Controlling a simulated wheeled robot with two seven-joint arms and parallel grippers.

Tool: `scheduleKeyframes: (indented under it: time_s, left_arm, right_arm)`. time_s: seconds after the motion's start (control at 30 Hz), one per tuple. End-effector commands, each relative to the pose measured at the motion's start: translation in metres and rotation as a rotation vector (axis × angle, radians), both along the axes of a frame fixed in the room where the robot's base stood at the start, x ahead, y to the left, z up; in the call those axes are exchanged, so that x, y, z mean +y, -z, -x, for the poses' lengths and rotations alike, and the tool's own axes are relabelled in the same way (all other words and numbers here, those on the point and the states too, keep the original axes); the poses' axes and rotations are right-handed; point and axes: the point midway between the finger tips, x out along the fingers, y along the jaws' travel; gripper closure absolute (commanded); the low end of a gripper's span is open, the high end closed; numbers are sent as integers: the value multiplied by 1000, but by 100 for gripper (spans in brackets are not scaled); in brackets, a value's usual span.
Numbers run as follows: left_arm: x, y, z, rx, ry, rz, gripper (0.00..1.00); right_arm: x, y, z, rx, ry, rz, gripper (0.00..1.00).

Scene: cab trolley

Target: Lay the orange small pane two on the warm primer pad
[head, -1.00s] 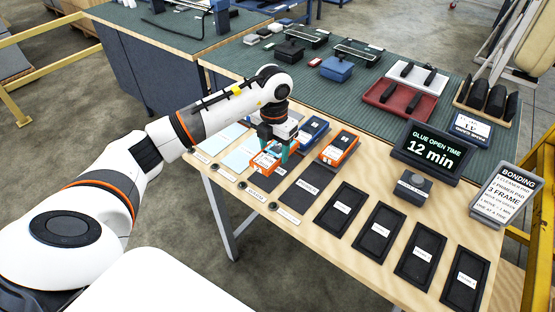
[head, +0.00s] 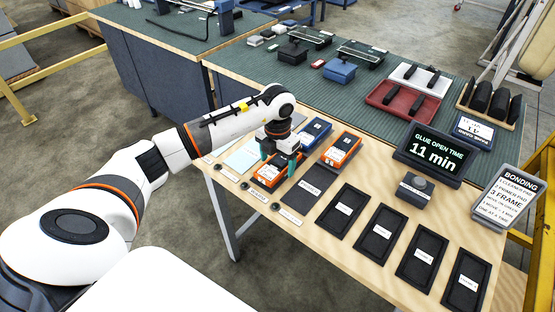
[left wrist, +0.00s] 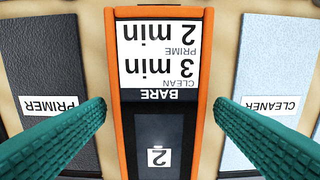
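The orange small pane two (head: 268,177) lies flat among the pads, between a light blue cleaner pad (head: 242,157) and a dark primer pad (head: 308,187). It covers the spot where a dark pad showed earlier. In the left wrist view the pane (left wrist: 160,95) bears a "2" and a "BARE" label, with the primer pad (left wrist: 42,70) on the left and the cleaner pad (left wrist: 272,60) on the right. My left gripper (head: 278,158) is open, its teal fingers on either side of the pane with small gaps. My right gripper is not in view.
Another orange pane (head: 342,146) and a blue pane (head: 314,131) lie behind to the right. Several black frames, such as this one (head: 342,208), line the front right. The glue timer (head: 434,152) reads 11 min. A bonding sign (head: 510,197) stands at the right.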

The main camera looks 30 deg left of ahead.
Motion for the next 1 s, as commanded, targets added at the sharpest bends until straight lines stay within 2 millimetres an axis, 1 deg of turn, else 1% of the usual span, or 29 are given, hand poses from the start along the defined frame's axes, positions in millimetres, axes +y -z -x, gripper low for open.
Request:
scheduleKeyframes:
  time_s: [0.13,0.2,0.27,0.37,0.5,0.7,0.83,1.0]
  left_arm:
    - [0,-1,0,0,0,0,22]
    - [0,-6,0,0,0,0,22]
    - [0,-10,-1,-3,0,-1,22]
    - [1,-27,-1,-5,1,-1,22]
    - [0,-58,-1,-7,1,-1,22]
    - [0,-98,-1,-5,0,-1,22]
    - [0,-115,-1,-2,0,0,22]
    - [0,-123,0,0,0,1,22]
  right_arm:
    - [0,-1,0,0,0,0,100]
    - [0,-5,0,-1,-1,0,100]
    - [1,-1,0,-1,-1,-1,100]
    - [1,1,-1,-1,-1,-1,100]
    - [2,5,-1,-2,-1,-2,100]
    - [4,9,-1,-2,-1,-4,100]
    - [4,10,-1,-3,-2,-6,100]
    - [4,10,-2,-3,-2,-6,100]
